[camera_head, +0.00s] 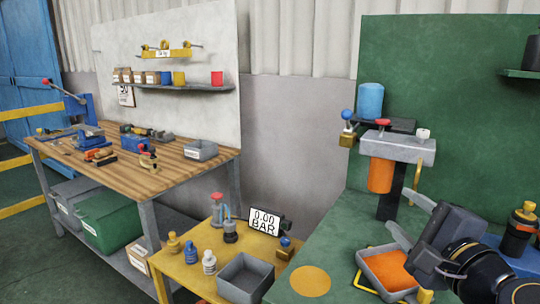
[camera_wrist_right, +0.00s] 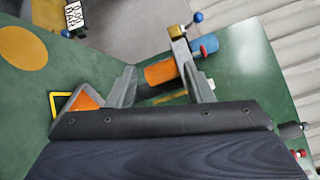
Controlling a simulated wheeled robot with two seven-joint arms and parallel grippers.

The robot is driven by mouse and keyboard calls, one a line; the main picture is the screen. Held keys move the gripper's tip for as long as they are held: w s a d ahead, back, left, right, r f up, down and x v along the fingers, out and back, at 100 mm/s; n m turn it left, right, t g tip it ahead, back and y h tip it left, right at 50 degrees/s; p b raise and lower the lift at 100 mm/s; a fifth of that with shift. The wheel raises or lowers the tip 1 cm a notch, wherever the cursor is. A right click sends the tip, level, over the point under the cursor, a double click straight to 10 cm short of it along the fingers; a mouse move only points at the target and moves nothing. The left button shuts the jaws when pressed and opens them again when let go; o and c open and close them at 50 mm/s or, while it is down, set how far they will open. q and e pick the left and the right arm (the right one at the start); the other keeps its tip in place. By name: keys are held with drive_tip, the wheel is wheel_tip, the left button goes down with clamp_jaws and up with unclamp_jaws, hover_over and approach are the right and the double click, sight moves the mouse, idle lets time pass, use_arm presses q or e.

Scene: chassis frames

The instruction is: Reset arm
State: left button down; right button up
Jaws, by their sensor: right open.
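My right gripper (camera_head: 401,209) comes in from the right, above the green bench. Its two grey fingers stand apart with nothing between them. It is just right of the post of the grey pump stand and above a grey tray with an orange floor (camera_head: 390,268). In the right wrist view the open fingers (camera_wrist_right: 157,60) frame the orange cylinder (camera_wrist_right: 160,73), which lies beyond them; the tray is partly hidden behind the left finger. My left gripper and arm are not in view.
The stand's grey head (camera_head: 398,148) and blue cylinder (camera_head: 370,101) rise close by. A black, yellow-topped bottle (camera_head: 518,230) stands right of my wrist. A wooden workbench (camera_head: 130,170) stands left.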

drive_tip(key=s+a+f+n+g, duration=0.1)
drive_tip(key=s+f+n+g, duration=0.5)
drive_tip(key=s+f+n, duration=0.5)
drive_tip(key=s+f+n+g, duration=0.6)
drive_tip(key=s+f+n, duration=0.1)
drive_tip(key=f, duration=0.8)
wheel_tip(320, 180, up, 14)
drive_tip(key=p, duration=1.4)
drive_tip(key=shift+w+y, duration=0.25)
drive_tip(key=shift+y, duration=0.15)
drive_tip(key=shift+a+f, duration=0.1)
drive_tip(key=shift+f, duration=0.05)
